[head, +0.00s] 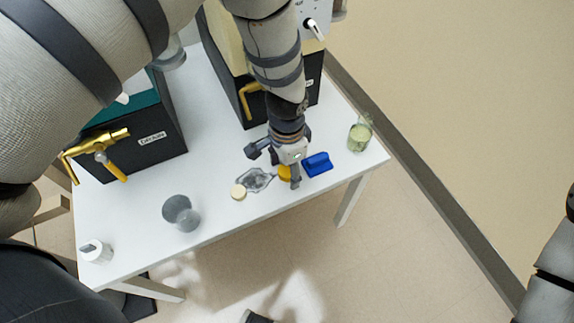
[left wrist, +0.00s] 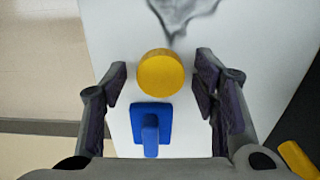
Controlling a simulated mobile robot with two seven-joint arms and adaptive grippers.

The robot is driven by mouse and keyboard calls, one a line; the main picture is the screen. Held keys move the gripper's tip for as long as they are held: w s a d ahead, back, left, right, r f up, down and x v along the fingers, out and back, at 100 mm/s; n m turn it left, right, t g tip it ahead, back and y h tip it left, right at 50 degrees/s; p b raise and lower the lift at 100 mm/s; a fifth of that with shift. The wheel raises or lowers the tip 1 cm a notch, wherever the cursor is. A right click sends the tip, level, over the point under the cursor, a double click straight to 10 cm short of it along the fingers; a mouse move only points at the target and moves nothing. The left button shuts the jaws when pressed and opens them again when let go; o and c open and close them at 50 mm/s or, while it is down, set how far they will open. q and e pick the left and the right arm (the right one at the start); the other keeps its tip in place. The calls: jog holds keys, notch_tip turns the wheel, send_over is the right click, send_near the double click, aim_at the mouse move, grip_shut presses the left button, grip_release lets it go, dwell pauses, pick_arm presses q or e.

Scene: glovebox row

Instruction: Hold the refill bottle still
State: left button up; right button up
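My left gripper (head: 275,168) reaches down over the white table (head: 215,100) near its front edge. In the left wrist view the left gripper (left wrist: 162,80) is open, its two fingers apart. A round yellow-topped object (left wrist: 160,73) shows between the fingertips, with a gap on each side. It also shows in the head view (head: 285,173), partly hidden by the gripper. I cannot tell whether it is a cap or a bottle top. No thing is clearly the refill bottle; a white container with a grey top (head: 96,251) stands at the left front corner. My right gripper is not in view.
A blue handled block (head: 318,164) sits next to the yellow object. A jar with green contents (head: 360,136) stands right. Two dark boxes with yellow taps, one labelled DRAIN (head: 150,139), stand behind.

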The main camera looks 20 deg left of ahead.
aim_at(287, 170)
pick_arm(q)
notch_tip(287, 170, up, 12)
jog(key=r+p, duration=0.1)
jog(key=p, duration=0.1)
jog(key=s+f, duration=0.2)
jog(key=s, duration=0.1)
jog(key=s+a+f+n, duration=0.1)
jog(key=s+f, duration=0.1)
jog(key=s+f+n+p, duration=0.1)
jog(key=s+f, duration=0.1)
jog(key=s, duration=0.1)
jog(key=shift+s+a+f+g, duration=0.25)
jog(key=shift+s+f+g, duration=0.1)
jog(key=shift+f+g, duration=0.05)
jog(key=s+a+f+n, duration=0.1)
jog(key=s+a+n, duration=0.1)
jog(key=s, duration=1.1)
jog(key=s+a+f+n+g+p, duration=0.1)
jog(key=s+a+f+n, duration=0.1)
jog(key=s, duration=1.1)
jog(key=shift+a+n+g, duration=0.3)
jog(key=shift+a+n, duration=0.45)
jog(key=shift+n, duration=0.45)
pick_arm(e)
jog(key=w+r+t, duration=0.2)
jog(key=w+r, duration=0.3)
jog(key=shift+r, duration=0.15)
